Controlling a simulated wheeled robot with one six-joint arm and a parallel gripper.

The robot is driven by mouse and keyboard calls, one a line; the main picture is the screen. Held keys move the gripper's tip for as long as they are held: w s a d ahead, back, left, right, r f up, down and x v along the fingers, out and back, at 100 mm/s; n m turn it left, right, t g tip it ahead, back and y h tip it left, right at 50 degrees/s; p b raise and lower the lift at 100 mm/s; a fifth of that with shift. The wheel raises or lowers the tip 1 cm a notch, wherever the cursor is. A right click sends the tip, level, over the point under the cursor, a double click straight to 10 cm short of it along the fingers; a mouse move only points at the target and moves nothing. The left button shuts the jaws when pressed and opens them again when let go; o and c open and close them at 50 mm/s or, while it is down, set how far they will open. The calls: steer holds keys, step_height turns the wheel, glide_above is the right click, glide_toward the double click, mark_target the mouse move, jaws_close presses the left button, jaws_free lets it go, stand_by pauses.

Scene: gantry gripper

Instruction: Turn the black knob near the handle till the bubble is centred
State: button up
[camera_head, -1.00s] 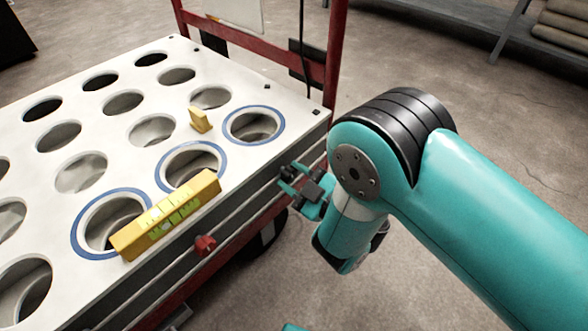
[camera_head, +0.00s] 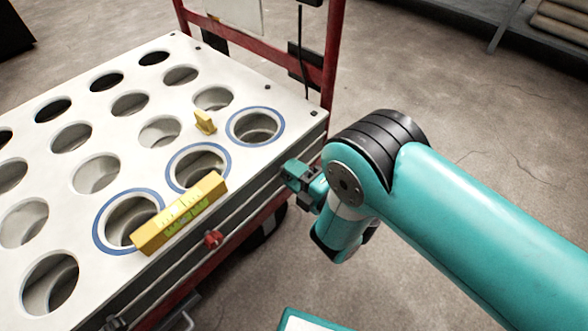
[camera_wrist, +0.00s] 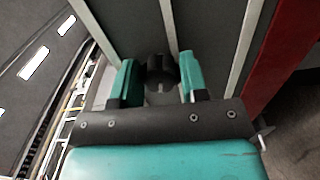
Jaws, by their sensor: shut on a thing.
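The black knob (camera_wrist: 161,70) is on the cart's side, between the two teal fingers of my gripper (camera_wrist: 158,78) in the wrist view. My gripper is shut on it. In the head view my gripper (camera_head: 300,181) is at the cart's side near the right corner, and the knob cannot be made out there. A yellow spirit level (camera_head: 180,214) with green vials lies along the front edge of the white top. Its bubble is too small to tell.
The white top (camera_head: 228,165) has rows of round holes, several ringed in blue. A small yellow block (camera_head: 205,122) stands between holes. A red knob (camera_head: 213,239) sits on the cart's side to the left of my gripper. A red frame (camera_head: 329,75) rises behind. Floor is open at right.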

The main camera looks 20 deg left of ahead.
steer(key=shift+r+n+p, duration=0.15)
steer(key=shift+n+p, duration=2.1)
steer(key=shift+n, duration=2.65)
steer(key=o, duration=0.9)
